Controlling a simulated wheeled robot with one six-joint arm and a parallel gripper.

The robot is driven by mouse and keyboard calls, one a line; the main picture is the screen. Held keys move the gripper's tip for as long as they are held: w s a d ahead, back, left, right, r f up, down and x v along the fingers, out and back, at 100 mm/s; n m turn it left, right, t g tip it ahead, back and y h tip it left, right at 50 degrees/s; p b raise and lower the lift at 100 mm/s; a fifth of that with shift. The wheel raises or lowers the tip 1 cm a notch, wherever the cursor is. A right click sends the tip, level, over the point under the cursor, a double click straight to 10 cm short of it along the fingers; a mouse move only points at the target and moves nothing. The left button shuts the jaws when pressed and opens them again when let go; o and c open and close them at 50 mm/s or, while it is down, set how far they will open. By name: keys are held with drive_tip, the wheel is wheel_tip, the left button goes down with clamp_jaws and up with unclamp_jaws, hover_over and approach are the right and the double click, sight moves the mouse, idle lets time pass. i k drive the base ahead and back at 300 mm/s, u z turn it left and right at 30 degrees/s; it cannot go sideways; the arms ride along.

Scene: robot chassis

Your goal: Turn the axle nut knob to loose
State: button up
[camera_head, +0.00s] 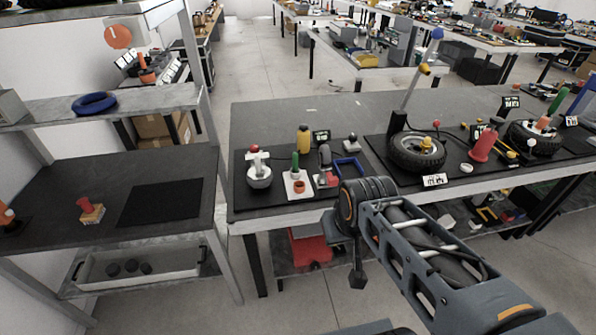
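A black wheel (402,159) lies flat on a dark mat on the workbench, right of centre. A small yellow knob (426,143) sits at its hub and looks like the axle nut knob; its setting is too small to read. A second wheel (518,141) lies farther right, with an orange and green upright piece at its middle. My arm reaches in from the lower right. My gripper (357,278) points down in front of the bench edge, to the left of and nearer than the first wheel, apart from it. Its fingers are too small and dark to tell open from shut.
A red-handled part (483,146) stands between the wheels. A tall lever (411,95) with a yellow piece rises behind the first wheel. A white label card (434,180) lies in front of it. Several small fixtures crowd the bench's left end. The bench's back strip is mostly clear.

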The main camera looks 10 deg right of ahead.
sight(255, 148)
drive_tip(key=k, duration=0.55)
drive_tip(key=u, duration=0.65)
drive_tip(key=i, duration=1.75)
drive_tip(key=z, duration=0.65)
